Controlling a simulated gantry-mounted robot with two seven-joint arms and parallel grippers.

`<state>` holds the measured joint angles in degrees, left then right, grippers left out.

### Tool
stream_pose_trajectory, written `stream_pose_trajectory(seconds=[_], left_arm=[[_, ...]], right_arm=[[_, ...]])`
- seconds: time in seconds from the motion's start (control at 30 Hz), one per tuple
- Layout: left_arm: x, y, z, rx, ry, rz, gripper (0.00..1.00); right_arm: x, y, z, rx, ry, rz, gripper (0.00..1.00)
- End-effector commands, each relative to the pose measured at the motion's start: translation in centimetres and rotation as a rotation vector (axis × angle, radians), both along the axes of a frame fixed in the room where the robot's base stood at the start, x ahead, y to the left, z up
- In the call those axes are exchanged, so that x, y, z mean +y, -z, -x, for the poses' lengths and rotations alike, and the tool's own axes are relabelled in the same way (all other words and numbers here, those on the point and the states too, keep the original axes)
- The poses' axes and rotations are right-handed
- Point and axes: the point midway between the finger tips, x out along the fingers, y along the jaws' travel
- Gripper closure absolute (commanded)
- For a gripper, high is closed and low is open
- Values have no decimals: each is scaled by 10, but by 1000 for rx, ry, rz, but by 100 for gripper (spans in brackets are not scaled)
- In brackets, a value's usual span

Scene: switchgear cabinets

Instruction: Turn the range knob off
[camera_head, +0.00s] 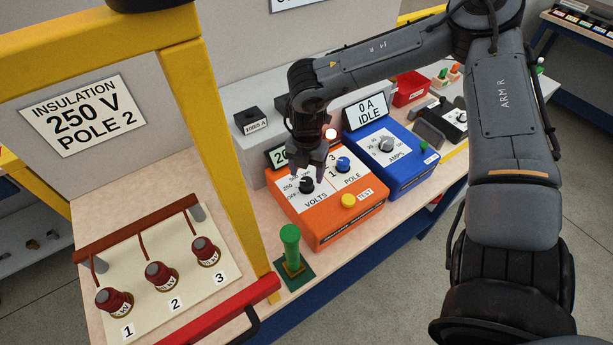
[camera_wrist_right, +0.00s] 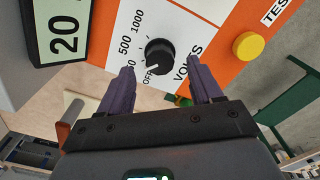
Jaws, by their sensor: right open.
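The range knob (camera_head: 306,185) is black, on the white VOLTS panel of the orange tester (camera_head: 335,228). In the right wrist view the knob (camera_wrist_right: 159,53) has OFF, 500 and 1000 marks around it; another mark is partly hidden by a finger. Its white pointer line points down-left, toward the OFF mark. My right gripper (camera_head: 310,166) hangs over the tester's panel, fingers pointing down. In its wrist view the gripper (camera_wrist_right: 160,66) is open, one finger on each side of the knob in the picture. I cannot tell whether they touch it. My left gripper is not in view.
The tester also has a blue POLE knob (camera_head: 343,164) and a yellow TEST button (camera_head: 348,200). A blue box (camera_head: 400,171) with an AMPS knob stands to the right. A green post (camera_head: 291,246) and yellow frame (camera_head: 226,163) stand nearby. Red terminals (camera_head: 160,276) are at left.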

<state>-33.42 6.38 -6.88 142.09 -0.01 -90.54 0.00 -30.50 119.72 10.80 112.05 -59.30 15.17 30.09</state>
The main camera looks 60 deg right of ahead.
Motion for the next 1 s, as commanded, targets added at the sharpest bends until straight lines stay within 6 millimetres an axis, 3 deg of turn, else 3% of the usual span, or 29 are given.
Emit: stream_pose_trajectory(seconds=[0.23,0.63,1.0], left_arm=[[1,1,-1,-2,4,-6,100],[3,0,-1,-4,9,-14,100],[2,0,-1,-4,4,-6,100]], right_arm=[[0,25,0,1,0,-1,35],[0,29,0,-1,0,0,35],[0,29,0,-1,0,0,92]])
